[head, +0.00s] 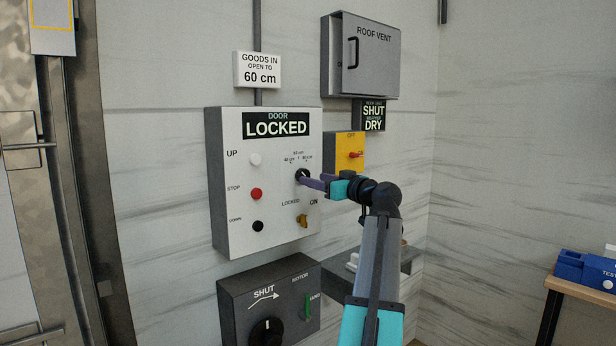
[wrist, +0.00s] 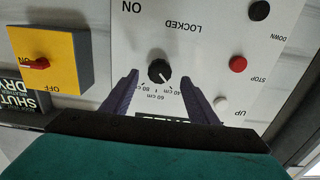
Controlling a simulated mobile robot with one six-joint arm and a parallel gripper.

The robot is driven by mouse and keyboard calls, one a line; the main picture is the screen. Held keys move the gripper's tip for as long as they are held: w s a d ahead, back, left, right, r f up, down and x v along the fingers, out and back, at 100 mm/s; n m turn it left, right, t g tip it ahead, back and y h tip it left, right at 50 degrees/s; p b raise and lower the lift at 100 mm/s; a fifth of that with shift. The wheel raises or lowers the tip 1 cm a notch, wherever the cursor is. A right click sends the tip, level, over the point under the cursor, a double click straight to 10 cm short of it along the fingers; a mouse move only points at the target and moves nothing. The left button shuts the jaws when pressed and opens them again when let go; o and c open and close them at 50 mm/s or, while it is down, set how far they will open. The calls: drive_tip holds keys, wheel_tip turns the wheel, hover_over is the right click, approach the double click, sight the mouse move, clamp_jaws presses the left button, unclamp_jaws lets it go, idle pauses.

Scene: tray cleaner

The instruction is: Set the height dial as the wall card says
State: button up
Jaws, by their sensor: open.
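The wall card (head: 258,70) reads "GOODS IN OPEN TO 60 cm". Below it, the pale control panel (head: 233,207) carries the black height dial (wrist: 159,71), with 40, 60 and 80 cm marks. The wrist view is upside down; there the dial's white pointer appears aimed toward 40 cm. My gripper (head: 312,181) is open at the dial, with its purple fingers on either side of it in the wrist view. I cannot tell whether they touch it. In the head view the fingers partly cover the dial (head: 302,174).
The panel's display (head: 276,125) reads "DOOR LOCKED". White, red (head: 256,194) and black buttons sit left of the dial, a yellow key switch (head: 302,221) below. A yellow switch box (head: 343,143) is close on the right. A dark motor box (head: 240,300) is below.

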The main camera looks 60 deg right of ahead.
drive_tip(key=p+x, duration=0.1)
drive_tip(key=x, duration=0.4)
drive_tip(key=c, duration=1)
drive_tip(key=shift+c, duration=0.2)
